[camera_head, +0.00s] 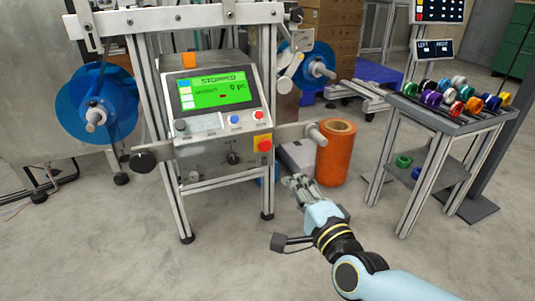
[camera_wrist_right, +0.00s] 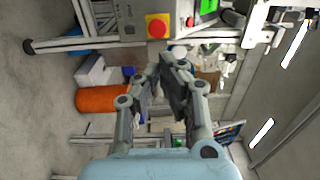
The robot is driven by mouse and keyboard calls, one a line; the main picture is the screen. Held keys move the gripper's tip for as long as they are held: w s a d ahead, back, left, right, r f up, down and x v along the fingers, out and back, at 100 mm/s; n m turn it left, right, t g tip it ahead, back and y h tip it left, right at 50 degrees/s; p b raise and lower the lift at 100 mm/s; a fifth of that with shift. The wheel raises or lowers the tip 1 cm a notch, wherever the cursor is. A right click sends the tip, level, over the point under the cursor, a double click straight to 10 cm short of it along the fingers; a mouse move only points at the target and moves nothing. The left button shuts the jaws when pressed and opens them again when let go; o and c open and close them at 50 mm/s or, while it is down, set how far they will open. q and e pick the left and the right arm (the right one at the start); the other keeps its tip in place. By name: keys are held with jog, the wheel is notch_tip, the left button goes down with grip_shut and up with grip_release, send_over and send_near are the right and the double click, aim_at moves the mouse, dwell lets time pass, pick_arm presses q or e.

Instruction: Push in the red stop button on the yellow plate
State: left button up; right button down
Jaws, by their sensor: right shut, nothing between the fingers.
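The red stop button (camera_head: 265,146) sits on a small yellow plate (camera_head: 257,139) at the right side of the grey machine console. In the right wrist view the red button (camera_wrist_right: 157,28) and yellow plate (camera_wrist_right: 149,20) show just beyond the fingertips. My right gripper (camera_head: 290,182) is below and slightly right of the button in the head view, apart from it. Its fingers (camera_wrist_right: 166,62) come together at the tips in the wrist view, with nothing held. Whether the button is in or out cannot be told. My left gripper is not in view.
The console's green screen (camera_head: 211,90) reads STOPPED. A bar with a round end (camera_head: 316,134) juts out right of the button. An orange roll (camera_head: 336,153) stands on the floor behind my right gripper. A cart (camera_head: 450,118) with colourful reels stands at right.

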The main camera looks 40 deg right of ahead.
jog(key=shift+w, duration=0.15)
jog(key=b, duration=0.1)
send_near(266, 146)
jog(key=b+x, duration=0.1)
jog(key=x, duration=0.5)
jog(key=shift+w, duration=0.4)
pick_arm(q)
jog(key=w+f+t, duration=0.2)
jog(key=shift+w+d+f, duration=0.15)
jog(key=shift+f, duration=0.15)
pick_arm(e)
jog(key=shift+w+d+r, duration=0.1)
jog(key=shift+w, duration=0.15)
